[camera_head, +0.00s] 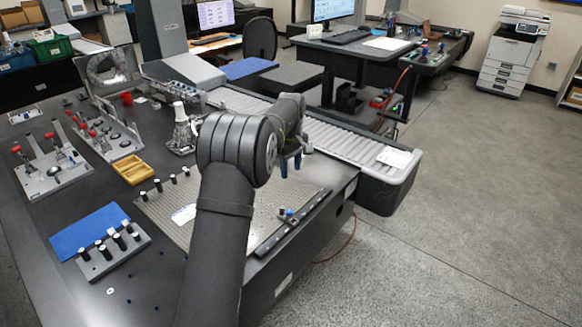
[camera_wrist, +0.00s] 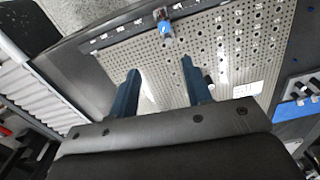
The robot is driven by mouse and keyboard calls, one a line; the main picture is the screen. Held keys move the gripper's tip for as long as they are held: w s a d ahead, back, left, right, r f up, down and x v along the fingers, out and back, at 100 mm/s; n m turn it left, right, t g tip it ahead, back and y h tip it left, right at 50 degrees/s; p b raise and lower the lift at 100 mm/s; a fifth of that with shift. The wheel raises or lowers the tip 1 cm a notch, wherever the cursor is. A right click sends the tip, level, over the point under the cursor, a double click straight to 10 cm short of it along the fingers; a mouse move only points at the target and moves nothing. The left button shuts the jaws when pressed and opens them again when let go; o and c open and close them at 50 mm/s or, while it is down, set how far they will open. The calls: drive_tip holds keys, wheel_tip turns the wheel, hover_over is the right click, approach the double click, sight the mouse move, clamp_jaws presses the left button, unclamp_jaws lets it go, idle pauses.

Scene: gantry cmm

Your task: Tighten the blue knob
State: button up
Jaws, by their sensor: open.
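The blue knob (camera_head: 284,212) sits at the right side of the perforated metal plate, beside a dark rail. It also shows near the top of the wrist view (camera_wrist: 166,28), with a grey body next to it. My gripper (camera_head: 290,165) is above the plate's far right part, apart from the knob. In the wrist view, my gripper's two blue fingers (camera_wrist: 160,70) are spread with nothing between them, and the knob is beyond their tips. My arm hides part of the plate in the head view.
The perforated plate (camera_head: 270,205) carries several black posts on its left. The dark rail (camera_head: 293,222) runs along its right edge. A roller conveyor (camera_head: 345,140) lies behind. A yellow tray (camera_head: 133,168), a blue mat (camera_head: 85,228) and red-handled clamp fixtures (camera_head: 52,172) stand left.

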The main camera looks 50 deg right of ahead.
sight(290, 211)
drive_tip(key=f+m, duration=0.1)
drive_tip(key=f, duration=0.4)
drive_tip(key=f+m, duration=0.2)
drive_tip(key=f, duration=0.4)
drive_tip(key=a+f+m, duration=0.1)
drive_tip(key=f, duration=0.5)
drive_tip(key=shift+f+m, duration=0.25)
drive_tip(key=shift+m, duration=0.05)
drive_tip(key=shift+c, duration=0.5)
clamp_jaws()
